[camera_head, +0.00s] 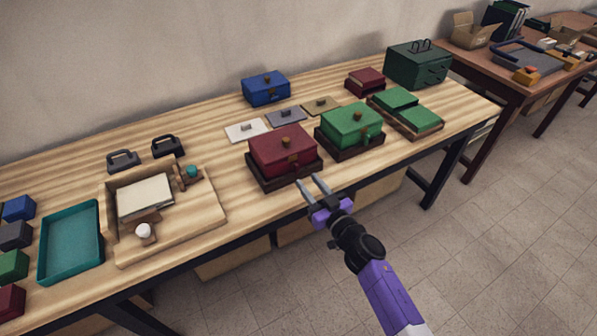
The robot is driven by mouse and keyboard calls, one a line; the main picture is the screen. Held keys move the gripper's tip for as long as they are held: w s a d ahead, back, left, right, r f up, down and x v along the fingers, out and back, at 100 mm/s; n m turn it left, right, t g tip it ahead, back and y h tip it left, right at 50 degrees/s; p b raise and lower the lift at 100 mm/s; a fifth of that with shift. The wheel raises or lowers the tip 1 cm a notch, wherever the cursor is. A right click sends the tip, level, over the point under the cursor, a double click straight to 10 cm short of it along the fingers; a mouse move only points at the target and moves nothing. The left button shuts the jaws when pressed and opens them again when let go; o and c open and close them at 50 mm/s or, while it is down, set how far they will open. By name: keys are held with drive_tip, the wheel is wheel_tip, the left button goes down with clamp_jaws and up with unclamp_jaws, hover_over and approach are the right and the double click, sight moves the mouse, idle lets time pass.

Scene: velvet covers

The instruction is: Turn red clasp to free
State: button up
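The red box (270,150) sits in a dark tray near the table's front edge. A brown knob (285,141) stands on its lid, and a small brown clasp (293,159) shows on its front face. The clasp is too small to tell which way it is turned. My gripper (309,180) is just in front of the red box at its lower right, with its two fingers apart and pointing toward it. Nothing shows between the fingers. They appear clear of the clasp, but I cannot tell the exact gap.
A green box (338,122) in a dark tray stands close to the right of the red box. A blue box (265,92) and flat plates with handles (286,117) lie behind. A wooden fixture (195,215) and teal tray (70,243) are at left. Bare table lies between.

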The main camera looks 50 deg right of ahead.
sight(298, 168)
drive_tip(key=shift+x, duration=3.15)
clamp_jaws()
